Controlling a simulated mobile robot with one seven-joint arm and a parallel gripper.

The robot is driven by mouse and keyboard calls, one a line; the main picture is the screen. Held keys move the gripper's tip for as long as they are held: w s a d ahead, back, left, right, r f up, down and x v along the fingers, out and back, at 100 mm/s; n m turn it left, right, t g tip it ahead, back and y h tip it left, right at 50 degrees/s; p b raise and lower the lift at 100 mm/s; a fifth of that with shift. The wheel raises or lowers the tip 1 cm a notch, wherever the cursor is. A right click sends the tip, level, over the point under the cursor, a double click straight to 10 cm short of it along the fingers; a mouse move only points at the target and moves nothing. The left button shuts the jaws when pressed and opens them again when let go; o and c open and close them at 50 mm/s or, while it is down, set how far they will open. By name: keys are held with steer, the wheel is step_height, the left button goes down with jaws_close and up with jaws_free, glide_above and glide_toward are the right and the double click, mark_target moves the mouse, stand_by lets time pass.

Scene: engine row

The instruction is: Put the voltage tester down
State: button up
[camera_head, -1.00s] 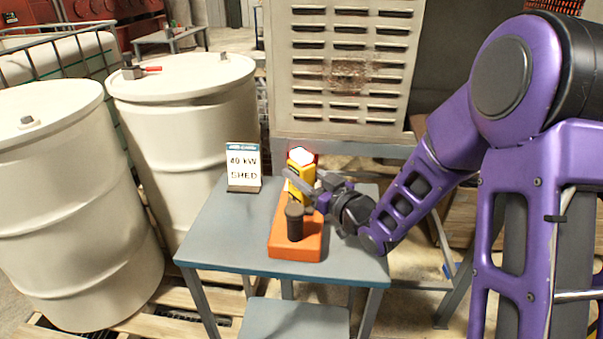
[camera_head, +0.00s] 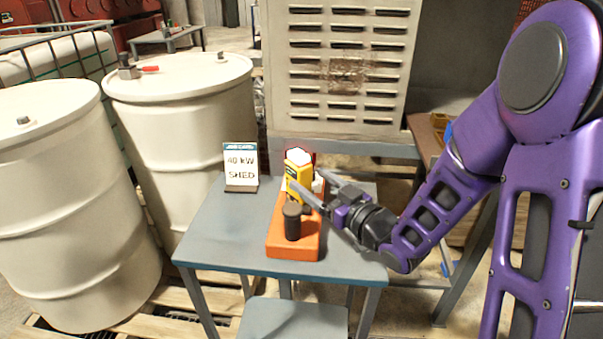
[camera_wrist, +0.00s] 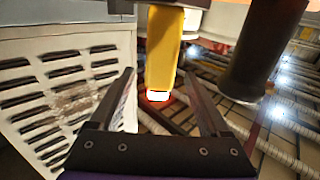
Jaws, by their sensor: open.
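The voltage tester (camera_head: 298,175) is yellow with a white top edged in red. It stands upright on the orange base (camera_head: 280,247) on the small grey table. In the wrist view the yellow tester (camera_wrist: 163,52) shows between and beyond the fingertips, with a glowing red and white end. My gripper (camera_head: 308,187) is open, its fingers spread close to the tester's right side. The tester's lower part is partly hidden by a finger and the black post.
A black post (camera_head: 292,222) rises from the orange base in front of the tester; it is close on the right in the wrist view (camera_wrist: 262,45). A "40 kW SHED" sign (camera_head: 241,165) stands left on the grey table (camera_head: 215,235). White drums (camera_head: 185,110) stand left, a louvred cabinet (camera_head: 338,70) behind.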

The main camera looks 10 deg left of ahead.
steer(key=v, duration=0.7)
steer(key=shift+p, duration=0.3)
